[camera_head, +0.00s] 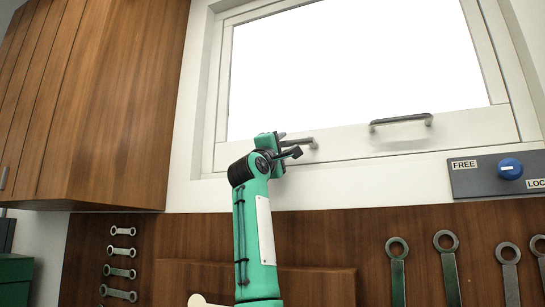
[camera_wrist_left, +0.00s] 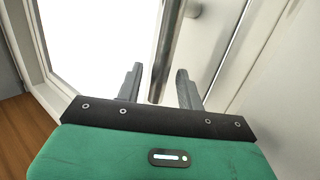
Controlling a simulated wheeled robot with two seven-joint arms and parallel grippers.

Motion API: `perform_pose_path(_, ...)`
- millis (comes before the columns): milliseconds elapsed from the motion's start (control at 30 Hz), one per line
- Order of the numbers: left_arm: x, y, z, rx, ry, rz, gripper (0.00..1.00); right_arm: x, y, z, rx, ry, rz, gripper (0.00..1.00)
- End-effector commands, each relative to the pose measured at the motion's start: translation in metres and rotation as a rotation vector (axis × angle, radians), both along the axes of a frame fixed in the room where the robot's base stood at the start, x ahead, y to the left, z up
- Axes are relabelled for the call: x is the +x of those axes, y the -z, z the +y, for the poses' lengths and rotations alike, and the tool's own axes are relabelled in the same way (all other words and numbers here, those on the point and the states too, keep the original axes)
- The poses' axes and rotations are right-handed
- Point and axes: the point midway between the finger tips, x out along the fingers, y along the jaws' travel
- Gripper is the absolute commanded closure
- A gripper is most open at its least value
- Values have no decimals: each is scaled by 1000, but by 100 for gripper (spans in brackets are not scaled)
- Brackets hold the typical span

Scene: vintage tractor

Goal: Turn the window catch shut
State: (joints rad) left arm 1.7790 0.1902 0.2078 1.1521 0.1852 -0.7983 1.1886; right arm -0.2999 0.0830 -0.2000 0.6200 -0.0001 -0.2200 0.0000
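My left gripper (camera_head: 290,145) is at the lever's left end. My right gripper is in neither view.
A grey bar handle (camera_head: 400,120) sits further right on the window rail. A panel (camera_head: 470,183) marked FREE and LOCK carries a blue knob (camera_head: 510,168). A wooden cabinet (camera_head: 120,100) stands left. Several wrenches (camera_head: 398,265) hang on the wooden board below.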

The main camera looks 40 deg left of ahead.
Motion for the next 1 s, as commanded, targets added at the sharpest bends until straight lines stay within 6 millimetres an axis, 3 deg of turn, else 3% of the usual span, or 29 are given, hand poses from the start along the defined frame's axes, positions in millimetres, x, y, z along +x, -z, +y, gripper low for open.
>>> perform_pose_path(300,-51,41,-8,0,-1,-4,62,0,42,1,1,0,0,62)
perform_pose_path(600,-95,68,-14,0,-1,-1,62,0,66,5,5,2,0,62)
perform_pose_path(1000,-106,73,-15,-1,-1,1,62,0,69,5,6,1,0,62)
